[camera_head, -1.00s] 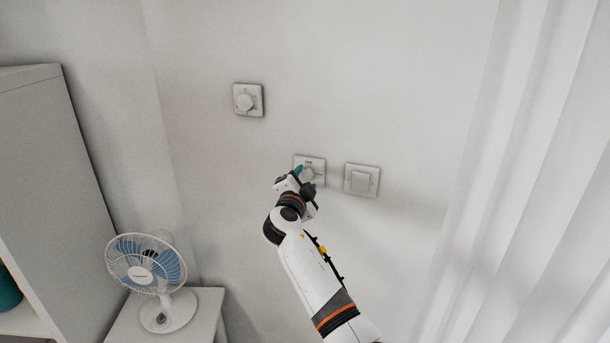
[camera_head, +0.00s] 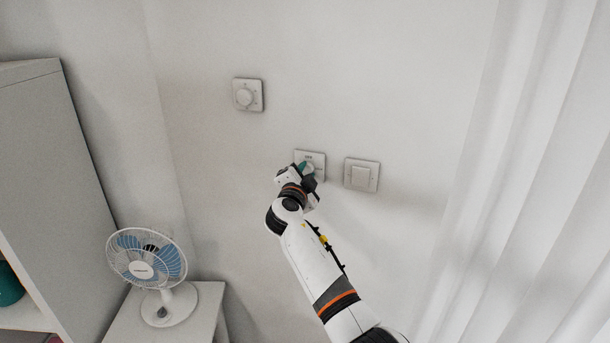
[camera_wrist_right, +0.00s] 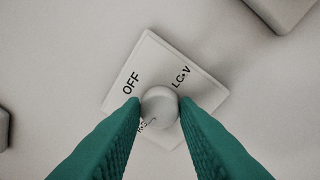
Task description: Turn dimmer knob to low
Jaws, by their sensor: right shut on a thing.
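The dimmer is a square white wall plate (camera_head: 319,158) with a round knob; in the head view the gripper mostly hides the knob. In the right wrist view the plate (camera_wrist_right: 152,62) appears tilted, with OFF at its left and a partly broken-up LOW at its right. A third label below is mostly covered. The round pale knob (camera_wrist_right: 160,104) sits between the two green fingertips, which touch its sides. My right gripper (camera_head: 306,169) is shut on this knob. I cannot tell which label the knob points to. My left gripper is not in view.
A flat square switch (camera_head: 361,175) is close to the dimmer's right. A fan (camera_head: 150,270) stands on a white cabinet (camera_head: 208,300) at lower left. A white curtain (camera_head: 530,190) hangs at the right.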

